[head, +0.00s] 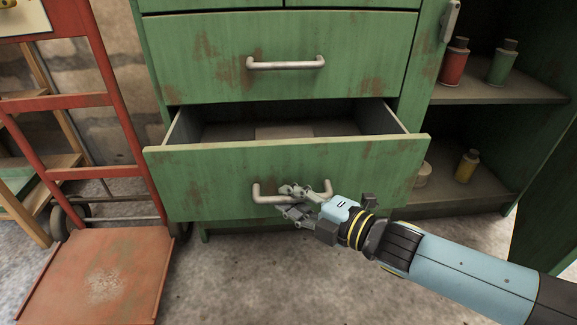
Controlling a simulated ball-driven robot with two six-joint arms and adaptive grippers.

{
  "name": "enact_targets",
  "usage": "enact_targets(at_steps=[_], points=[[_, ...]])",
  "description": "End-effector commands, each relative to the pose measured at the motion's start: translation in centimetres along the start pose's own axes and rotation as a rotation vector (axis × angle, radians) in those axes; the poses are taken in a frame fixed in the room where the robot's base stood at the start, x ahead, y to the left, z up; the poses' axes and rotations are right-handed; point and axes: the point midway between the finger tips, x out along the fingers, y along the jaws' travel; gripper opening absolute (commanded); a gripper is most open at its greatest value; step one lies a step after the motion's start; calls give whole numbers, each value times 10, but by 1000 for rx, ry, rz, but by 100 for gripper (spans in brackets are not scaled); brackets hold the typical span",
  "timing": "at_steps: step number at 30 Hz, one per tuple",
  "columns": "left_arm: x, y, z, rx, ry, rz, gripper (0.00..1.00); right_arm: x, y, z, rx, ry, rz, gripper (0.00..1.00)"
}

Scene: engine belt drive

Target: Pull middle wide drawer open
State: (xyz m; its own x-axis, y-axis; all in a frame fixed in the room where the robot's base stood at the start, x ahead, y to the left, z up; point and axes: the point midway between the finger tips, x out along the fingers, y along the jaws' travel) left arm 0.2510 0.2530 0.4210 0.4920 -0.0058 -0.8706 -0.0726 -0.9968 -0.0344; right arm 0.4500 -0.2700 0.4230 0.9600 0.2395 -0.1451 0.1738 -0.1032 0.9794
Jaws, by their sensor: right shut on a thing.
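The green cabinet has a wide drawer (200,178) standing partly open, pulled out below a shut wide drawer (190,62). The open drawer has a pale bar handle (258,194) on its front. My right gripper (288,200) is shut on this handle, near its middle. The fingers cover part of the bar. Inside the open drawer a flat, light brownish patch shows; I cannot tell what it is. The upper drawer's handle (286,64) is free. My left gripper is not in view.
A red hand truck (100,275) stands at the left, its plate on the floor close to the open drawer. At the right, open shelves hold a red bottle (453,65), a green bottle (502,65) and a yellow bottle (467,167). Floor in front is clear.

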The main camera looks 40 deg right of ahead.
Motion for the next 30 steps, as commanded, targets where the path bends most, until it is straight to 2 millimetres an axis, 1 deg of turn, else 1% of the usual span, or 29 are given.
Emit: enact_targets(at_steps=[1,6,12,19,30], points=[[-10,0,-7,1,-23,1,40,-9,4,-10,7,1,7,0],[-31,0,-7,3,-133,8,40,-35,-4,-37,6,1,9,0],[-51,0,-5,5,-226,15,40,-56,-11,-58,5,2,11,0],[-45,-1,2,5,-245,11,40,-68,-15,-70,3,3,12,0],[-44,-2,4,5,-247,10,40,-70,-16,-72,3,5,14,0]])
